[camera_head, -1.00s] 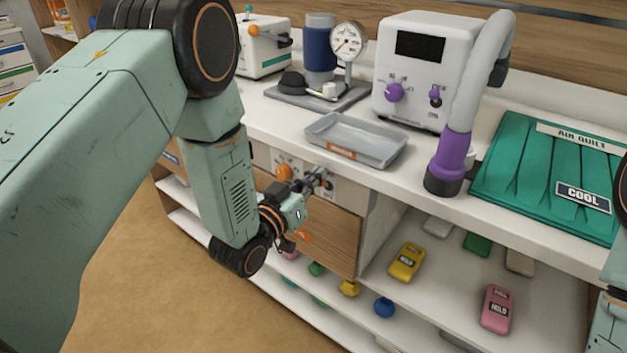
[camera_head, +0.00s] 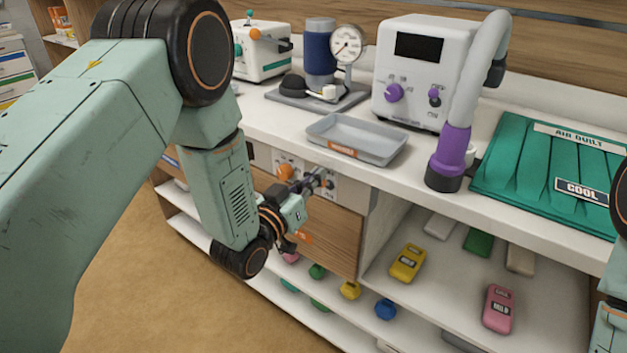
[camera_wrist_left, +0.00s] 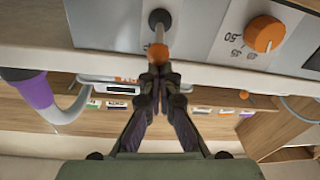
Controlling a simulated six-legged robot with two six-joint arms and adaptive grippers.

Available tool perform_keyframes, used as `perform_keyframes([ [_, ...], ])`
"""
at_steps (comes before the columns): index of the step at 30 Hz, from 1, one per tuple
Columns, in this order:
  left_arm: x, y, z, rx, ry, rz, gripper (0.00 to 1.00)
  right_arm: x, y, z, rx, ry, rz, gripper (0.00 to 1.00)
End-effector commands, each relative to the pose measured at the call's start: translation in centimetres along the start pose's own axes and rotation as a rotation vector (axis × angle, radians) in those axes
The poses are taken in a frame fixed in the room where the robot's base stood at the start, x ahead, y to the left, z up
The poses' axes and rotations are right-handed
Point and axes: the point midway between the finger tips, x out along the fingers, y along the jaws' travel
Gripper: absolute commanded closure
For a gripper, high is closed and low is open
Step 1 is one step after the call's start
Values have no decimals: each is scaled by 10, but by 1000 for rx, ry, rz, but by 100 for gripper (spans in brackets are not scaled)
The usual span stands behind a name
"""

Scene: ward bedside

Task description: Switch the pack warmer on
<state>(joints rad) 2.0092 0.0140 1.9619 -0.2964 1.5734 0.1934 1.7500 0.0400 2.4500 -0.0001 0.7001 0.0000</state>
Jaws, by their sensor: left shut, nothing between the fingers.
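The pack warmer's control panel (camera_head: 342,191) is set in the counter front above a wooden drawer face. It carries an orange dial (camera_head: 285,171), which also shows in the left wrist view (camera_wrist_left: 264,33). Beside the dial, a small lever switch with an orange tip (camera_wrist_left: 158,53) and a dark round base stands out from the panel. My left gripper (camera_head: 316,180) is shut and empty, its fingertips (camera_wrist_left: 159,73) right at the orange tip. I cannot tell whether they touch it. My right gripper is out of view; only part of my right arm shows at the right edge.
On the counter above stand a grey tray (camera_head: 385,156), a white machine with purple knobs (camera_head: 461,75) and hose, a pressure gauge (camera_head: 346,46) and a green quilt (camera_head: 510,150). Open shelves below hold coloured packs, such as a yellow one (camera_head: 408,263).

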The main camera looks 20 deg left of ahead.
Motion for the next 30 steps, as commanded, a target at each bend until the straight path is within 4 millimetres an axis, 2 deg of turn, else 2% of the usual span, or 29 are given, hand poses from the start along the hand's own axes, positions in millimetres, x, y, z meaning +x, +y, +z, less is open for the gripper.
perform_keyframes([
  [8, 1, -2, 7, 0, -3, 1, 100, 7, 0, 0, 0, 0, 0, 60],
  [16, -6, -6, 19, 0, -4, 1, 100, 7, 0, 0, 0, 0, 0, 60],
  [23, -5, -6, 18, 0, -2, 1, 100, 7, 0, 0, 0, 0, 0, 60],
  [26, -10, -6, 18, 0, -3, -1, 100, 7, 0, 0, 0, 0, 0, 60],
  [30, -30, -7, 19, -2, -5, -2, 100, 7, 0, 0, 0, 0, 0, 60],
])
